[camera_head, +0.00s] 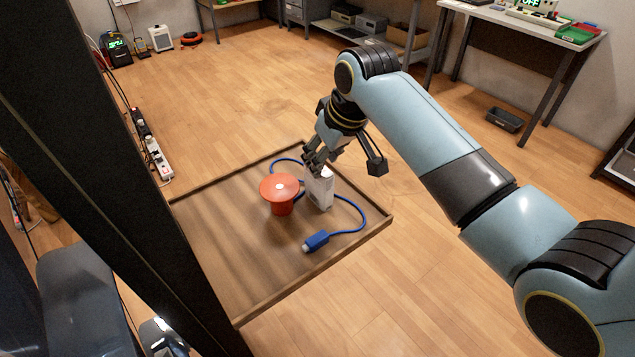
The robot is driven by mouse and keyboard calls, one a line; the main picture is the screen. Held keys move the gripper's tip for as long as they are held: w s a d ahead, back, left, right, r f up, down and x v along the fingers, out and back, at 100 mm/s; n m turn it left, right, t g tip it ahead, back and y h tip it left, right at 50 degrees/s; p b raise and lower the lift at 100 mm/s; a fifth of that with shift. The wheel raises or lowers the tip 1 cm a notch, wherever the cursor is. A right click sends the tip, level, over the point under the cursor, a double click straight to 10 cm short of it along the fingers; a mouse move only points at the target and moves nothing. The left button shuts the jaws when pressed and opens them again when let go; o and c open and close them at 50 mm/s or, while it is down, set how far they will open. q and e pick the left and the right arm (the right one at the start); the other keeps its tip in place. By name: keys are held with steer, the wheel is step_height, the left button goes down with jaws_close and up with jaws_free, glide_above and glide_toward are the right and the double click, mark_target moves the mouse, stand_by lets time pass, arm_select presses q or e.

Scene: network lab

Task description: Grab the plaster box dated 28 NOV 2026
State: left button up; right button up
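A small white box (319,191) stands upright on the wooden tray table (255,305). Its printed date is too small to read from here. My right gripper (314,165) is at the top of the white box, with its fingers over the upper edge. I cannot tell whether the fingers are closed on it. My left gripper is not in view.
A red object with a wide round top (279,189) stands just left of the box. A blue cable (352,205) with a blue plug (316,241) curls around both. The table has a raised rim. Its front left area is clear.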

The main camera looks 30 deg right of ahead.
mark_target(319, 184)
steer(key=x, duration=0.5)
steer(key=shift+s+a+f, duration=0.1)
steer(key=shift+s+f, duration=0.1)
steer(key=shift+s, duration=0.1)
steer(key=shift+c, duration=0.4)
steer(key=c, duration=0.6)
steer(key=shift+r, duration=0.1)
